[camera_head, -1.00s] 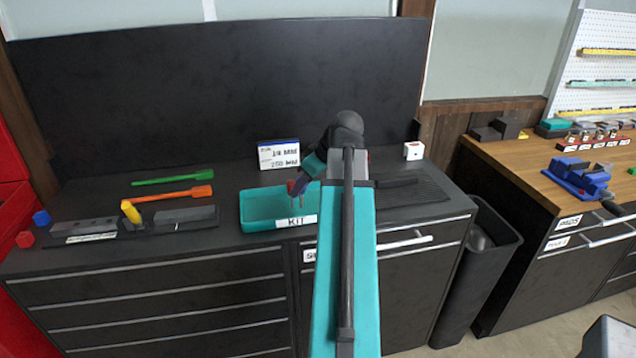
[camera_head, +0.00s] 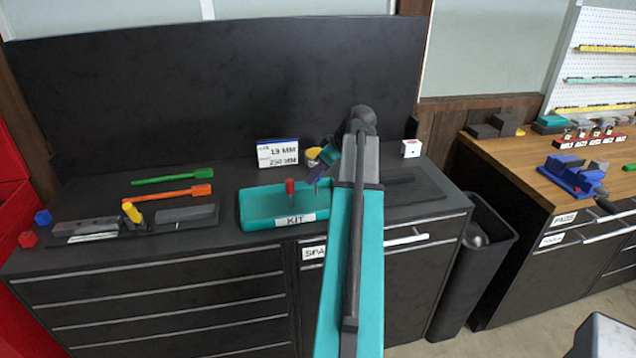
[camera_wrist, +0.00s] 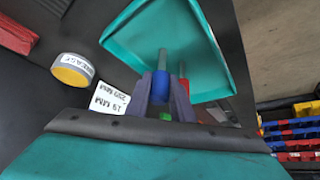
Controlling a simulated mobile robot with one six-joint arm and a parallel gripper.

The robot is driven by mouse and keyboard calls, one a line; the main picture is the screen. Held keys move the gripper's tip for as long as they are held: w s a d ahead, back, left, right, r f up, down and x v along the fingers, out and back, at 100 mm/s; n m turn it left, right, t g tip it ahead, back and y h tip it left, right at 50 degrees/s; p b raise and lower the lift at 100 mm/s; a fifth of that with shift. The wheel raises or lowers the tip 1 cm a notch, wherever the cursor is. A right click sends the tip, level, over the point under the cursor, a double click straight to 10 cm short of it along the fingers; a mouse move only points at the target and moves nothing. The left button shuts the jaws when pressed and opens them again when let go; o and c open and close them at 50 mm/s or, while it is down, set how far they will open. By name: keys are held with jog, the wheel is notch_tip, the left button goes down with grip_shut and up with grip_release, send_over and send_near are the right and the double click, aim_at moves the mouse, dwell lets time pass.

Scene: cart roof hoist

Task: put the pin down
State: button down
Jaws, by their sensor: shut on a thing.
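My gripper (camera_head: 317,180) is above the right part of the teal KIT tray (camera_head: 248,216). In the wrist view my gripper (camera_wrist: 161,92) is shut on a pin with a blue head (camera_wrist: 160,86); its grey shaft points away from my wrist, toward the tray (camera_wrist: 122,30). In the head view the held pin is mostly hidden, and I cannot tell whether its tip touches the tray. A red-headed pin (camera_head: 290,187) stands upright in the tray, left of my gripper. This red pin (camera_wrist: 183,86) also shows just right of the held pin in the wrist view.
A white label card (camera_head: 278,153) stands behind the tray, with a yellow-topped grease tin (camera_head: 313,153) beside it. Orange (camera_head: 172,193) and green (camera_head: 172,177) tools lie left of the tray. A white box (camera_head: 411,148) stands at the back right.

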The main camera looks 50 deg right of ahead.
jog(key=shift+d+f+p, duration=0.3)
jog(key=shift+f+p, duration=0.15)
jog(key=shift+f, duration=0.15)
jog(key=shift+d+f+p, duration=0.3)
jog(key=shift+f+p, duration=0.15)
jog(key=shift+f, duration=0.75)
jog(key=shift+f, duration=0.2)
jog(key=c, duration=1.5)
grip_release()
jog(key=shift+c, duration=0.2)
jog(key=shift+r, duration=0.3)
